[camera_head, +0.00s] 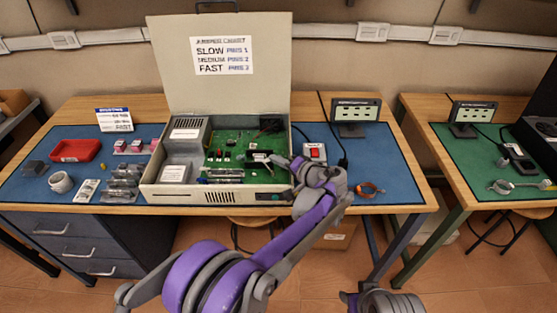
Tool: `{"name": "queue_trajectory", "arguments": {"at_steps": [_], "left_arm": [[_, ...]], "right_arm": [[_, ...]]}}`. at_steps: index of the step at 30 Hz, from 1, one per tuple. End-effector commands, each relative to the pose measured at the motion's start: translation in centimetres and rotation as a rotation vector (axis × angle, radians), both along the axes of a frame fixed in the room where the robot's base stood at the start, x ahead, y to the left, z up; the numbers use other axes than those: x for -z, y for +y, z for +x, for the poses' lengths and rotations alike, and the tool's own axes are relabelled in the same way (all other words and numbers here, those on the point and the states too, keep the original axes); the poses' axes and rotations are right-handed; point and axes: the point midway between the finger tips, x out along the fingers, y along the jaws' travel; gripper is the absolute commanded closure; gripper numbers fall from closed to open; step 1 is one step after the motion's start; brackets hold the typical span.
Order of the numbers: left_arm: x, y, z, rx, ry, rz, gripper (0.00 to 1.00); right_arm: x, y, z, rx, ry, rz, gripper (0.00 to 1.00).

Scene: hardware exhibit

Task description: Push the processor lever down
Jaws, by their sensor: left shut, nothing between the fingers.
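The open computer case (215,197) stands on the blue mat with its lid raised. Inside it is a green circuit board (228,145). A small dark and pale part (257,156) sits on the right side of the board, where the processor seems to be. The lever itself is too small to make out. My left gripper (275,160) reaches over the case's right front corner, shut and empty, its tips close beside that part. Whether they touch it I cannot tell.
A box with a red switch (314,152) and a small display (356,115) stand right of the case. A red tray (75,151), a white cup (61,182) and several parts lie left of it. The raised lid (222,95) stands behind the board. An orange strap (369,188) lies at the right front.

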Motion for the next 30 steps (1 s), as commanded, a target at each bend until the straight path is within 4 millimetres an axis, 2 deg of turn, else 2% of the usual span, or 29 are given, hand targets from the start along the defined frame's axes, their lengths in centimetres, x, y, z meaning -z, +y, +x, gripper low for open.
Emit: {"name": "queue_trajectory", "arguments": {"at_steps": [14,22,30], "left_arm": [[-0.4,1.3,0.0,-0.002,0.0,-0.146,1.0],[-0.3,3.3,0.0,-0.004,-0.002,-0.385,1.0],[0.4,5.2,0.0,-0.003,-0.002,-0.643,1.0]], "right_arm": [[-1.1,0.0,0.2,0.0,-0.004,0.0,0.5],[-2.4,0.0,0.3,0.0,-0.008,0.0,0.5],[-2.7,0.0,0.4,0.0,-0.009,0.0,0.5]]}}
